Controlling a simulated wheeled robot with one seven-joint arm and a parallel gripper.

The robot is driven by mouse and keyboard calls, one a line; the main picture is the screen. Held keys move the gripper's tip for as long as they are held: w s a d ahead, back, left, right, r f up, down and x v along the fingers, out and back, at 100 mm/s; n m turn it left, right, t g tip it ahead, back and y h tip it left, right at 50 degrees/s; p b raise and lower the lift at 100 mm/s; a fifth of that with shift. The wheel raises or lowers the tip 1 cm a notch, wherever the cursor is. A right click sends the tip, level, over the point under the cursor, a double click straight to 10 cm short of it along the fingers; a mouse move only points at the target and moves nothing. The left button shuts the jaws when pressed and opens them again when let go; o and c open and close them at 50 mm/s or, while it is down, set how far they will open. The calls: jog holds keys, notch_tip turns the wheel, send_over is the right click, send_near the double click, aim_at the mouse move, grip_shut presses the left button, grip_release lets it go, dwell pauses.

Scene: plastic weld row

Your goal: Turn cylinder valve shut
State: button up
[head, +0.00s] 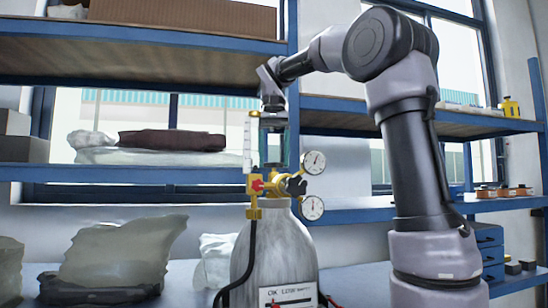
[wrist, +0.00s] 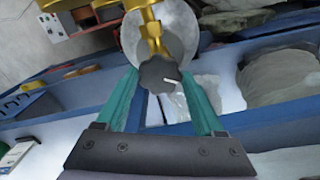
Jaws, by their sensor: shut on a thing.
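A grey gas cylinder (head: 274,255) stands upright in the head view, with a brass valve and regulator body (head: 270,184) on top. The body carries a red knob (head: 257,185), a black knob (head: 297,186) and two round gauges (head: 314,162). My gripper (head: 273,160) points down from above over the brass body. In the wrist view its two teal fingers (wrist: 158,80) stand on either side of a dark lobed valve knob (wrist: 158,76) with a white mark, and are shut on it. The head view does not clearly show the contact.
Blue shelving (head: 130,175) stands behind, with wrapped bags on its boards. A large wrapped bag (head: 118,253) lies on the bench at left. A black hose (head: 247,262) hangs down the cylinder's left side. Blue drawers (head: 489,250) stand at right.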

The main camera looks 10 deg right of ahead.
jog(key=m, duration=1.1)
jog(key=shift+m, duration=0.5)
jog(key=o, duration=1.4)
jog(key=shift+c, duration=0.2)
jog(key=shift+r, duration=0.15)
notch_tip(320, 180, up, 10)
jog(key=shift+r, duration=0.2)
